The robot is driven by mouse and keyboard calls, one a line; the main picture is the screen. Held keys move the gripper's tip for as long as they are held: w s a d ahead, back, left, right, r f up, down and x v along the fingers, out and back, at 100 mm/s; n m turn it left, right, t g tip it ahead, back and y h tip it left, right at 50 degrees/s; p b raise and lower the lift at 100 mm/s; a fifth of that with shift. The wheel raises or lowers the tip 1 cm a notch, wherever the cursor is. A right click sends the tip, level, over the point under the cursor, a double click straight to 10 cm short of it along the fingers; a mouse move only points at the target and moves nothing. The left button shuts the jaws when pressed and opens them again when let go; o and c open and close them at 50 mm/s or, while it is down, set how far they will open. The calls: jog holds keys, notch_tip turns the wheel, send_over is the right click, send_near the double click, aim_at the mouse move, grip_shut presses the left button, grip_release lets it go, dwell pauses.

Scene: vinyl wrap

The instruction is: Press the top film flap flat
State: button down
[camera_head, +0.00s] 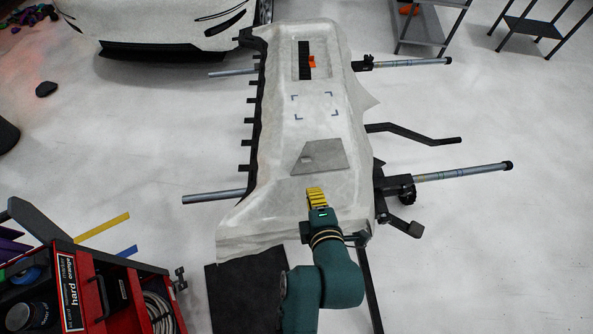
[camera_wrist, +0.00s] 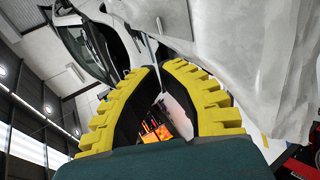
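A pale film-covered panel (camera_head: 275,160) lies lengthwise on a dark stand. A darker grey, four-sided piece (camera_head: 335,155) with a small lighter spot lies on its near half. I cannot tell for sure which part is the top film flap; a pale film corner (camera_head: 368,100) sticks out at the right edge. My gripper (camera_head: 316,192) has yellow ribbed fingers and is over the near end, just below the grey piece. In the wrist view, the fingertips (camera_wrist: 160,67) come close together with nothing held. Pale film (camera_wrist: 220,35) shows beyond the right finger. Contact is not clear.
Dark blue corner marks (camera_head: 298,116) lie mid-panel; a black strip (camera_head: 304,62) with orange sits in the far recess. Metal bars (camera_head: 460,172) stick out from the stand. A red tool cart (camera_head: 110,300) is lower left, a white car (camera_head: 165,25) behind.

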aim_at(303, 155)
jog(key=b+x, duration=0.1)
jog(key=x, duration=0.3)
jog(key=b+x, duration=0.1)
jog(key=x, duration=0.4)
jog(key=b+x, duration=0.1)
jog(key=x, duration=0.4)
jog(key=shift+w+r, duration=0.3)
jog(key=shift+r, duration=0.05)
jog(key=shift+d+r, duration=0.1)
jog(key=shift+d, duration=0.05)
